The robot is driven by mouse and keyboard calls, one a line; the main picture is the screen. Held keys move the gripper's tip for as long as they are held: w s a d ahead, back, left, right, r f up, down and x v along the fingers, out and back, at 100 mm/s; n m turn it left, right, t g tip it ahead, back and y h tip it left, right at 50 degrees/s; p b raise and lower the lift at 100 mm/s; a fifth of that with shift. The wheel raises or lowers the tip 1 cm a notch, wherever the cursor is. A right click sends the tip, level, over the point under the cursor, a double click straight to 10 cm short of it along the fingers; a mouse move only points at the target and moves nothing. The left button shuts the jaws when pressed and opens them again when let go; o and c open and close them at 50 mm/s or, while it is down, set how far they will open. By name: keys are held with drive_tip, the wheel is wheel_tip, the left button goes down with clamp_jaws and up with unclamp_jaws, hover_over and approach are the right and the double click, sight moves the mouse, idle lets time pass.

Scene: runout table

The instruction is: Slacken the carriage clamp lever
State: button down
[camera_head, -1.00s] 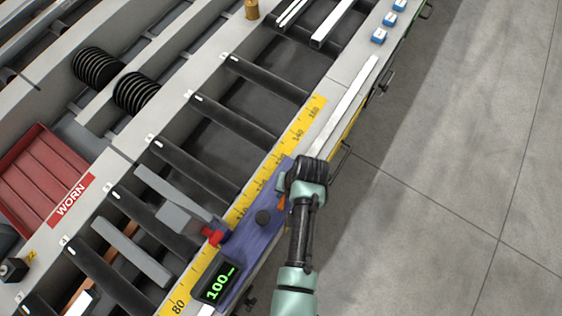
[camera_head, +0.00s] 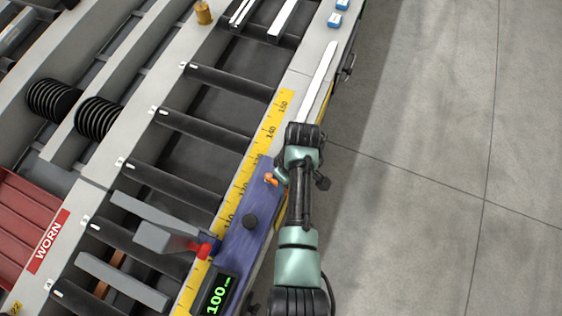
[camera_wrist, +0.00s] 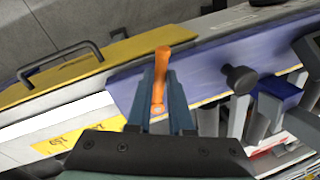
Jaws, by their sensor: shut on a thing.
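The orange clamp lever (camera_head: 271,179) is at the upper end of the blue-purple carriage (camera_head: 240,250). In the wrist view the lever (camera_wrist: 161,65) stands between the two blue fingers of my gripper (camera_wrist: 160,82), which is shut on it. The lever's tip sticks out past the fingers, and its pivot end shows low between them. In the head view my gripper (camera_head: 279,176) is at the carriage's right side, partly hidden by my wrist. A black knob (camera_head: 250,221) stands on the carriage, and its display (camera_head: 217,296) reads 100.
A yellow scale (camera_head: 274,118) runs along the table beside dark rollers (camera_head: 205,125). A red stop piece (camera_head: 204,250) and grey bars lie left of the carriage. A black handle (camera_wrist: 60,60) sits on a yellow panel. Open floor (camera_head: 430,180) lies to the right.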

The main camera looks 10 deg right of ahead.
drive_tip(key=shift+w+d+n, duration=0.3)
drive_tip(key=shift+d+n, duration=0.05)
drive_tip(key=shift+n, duration=0.55)
drive_tip(key=c, duration=0.8)
unclamp_jaws()
drive_tip(key=r, duration=0.4)
drive_tip(key=w+d+r, duration=0.1)
drive_tip(key=r, duration=0.7)
drive_tip(key=shift+w+d+r, duration=0.35)
drive_tip(key=shift+d+r, duration=0.05)
